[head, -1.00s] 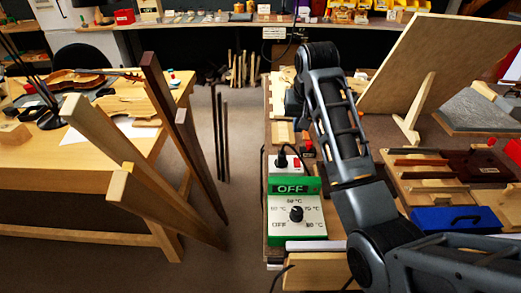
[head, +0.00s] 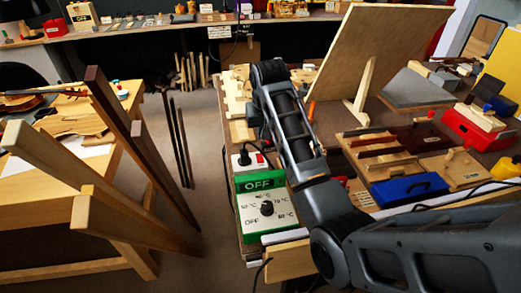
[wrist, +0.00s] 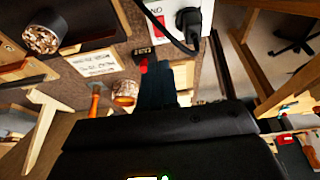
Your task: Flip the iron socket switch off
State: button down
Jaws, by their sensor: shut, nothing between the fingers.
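The white socket box with the red rocker switch (head: 260,158) and a black plug (head: 243,157) stands near the bench's left edge in the head view. In the wrist view the red switch (wrist: 160,20) shows at the top beside the plug (wrist: 188,24); its tilt is too small to tell. My gripper's dark fingers (wrist: 165,72) are shut and empty, below the socket box in that picture and apart from it. In the head view my arm largely hides the gripper.
A green-and-white temperature box (head: 265,214) reading OFF stands in front of the socket. A cable trails from the plug. In the wrist view an orange-handled tool (wrist: 94,103) and a cup (wrist: 125,92) lie to the left. A tilted board (head: 375,60) stands behind right.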

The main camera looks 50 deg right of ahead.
aim_at(260, 155)
jog(key=x, duration=0.9)
jog(key=shift+s+a+f+p, duration=0.15)
jog(key=shift+s+f+p, duration=0.15)
jog(key=shift+f, duration=0.25)
